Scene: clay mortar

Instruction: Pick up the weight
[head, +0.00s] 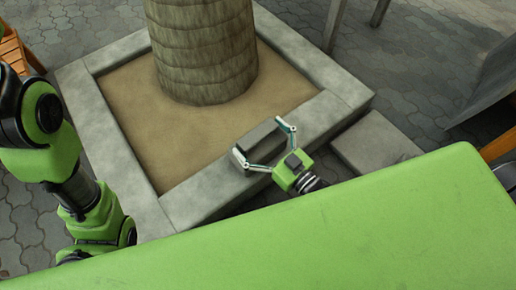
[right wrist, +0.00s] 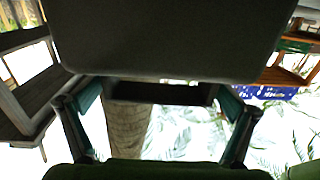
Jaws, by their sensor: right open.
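The weight looks like a dark grey rectangular block (head: 262,136) at the stone rim of the tree planter in the head view. My right gripper (head: 266,143) is open, with one finger at each end of the block. I cannot tell whether the fingers touch it. In the right wrist view a large dark grey block (right wrist: 170,40), seemingly the weight, fills the upper middle, just beyond the open fingers of my right gripper (right wrist: 158,104). My left arm shows at the left of the head view, but its gripper is out of sight.
The square planter's stone rim (head: 180,212) surrounds sandy soil (head: 125,110) and a thick trunk (head: 203,50). A flat stone slab (head: 372,148) lies right of the planter. Wooden furniture (head: 14,48) stands at the far left. Grey paving (head: 425,75) is open behind.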

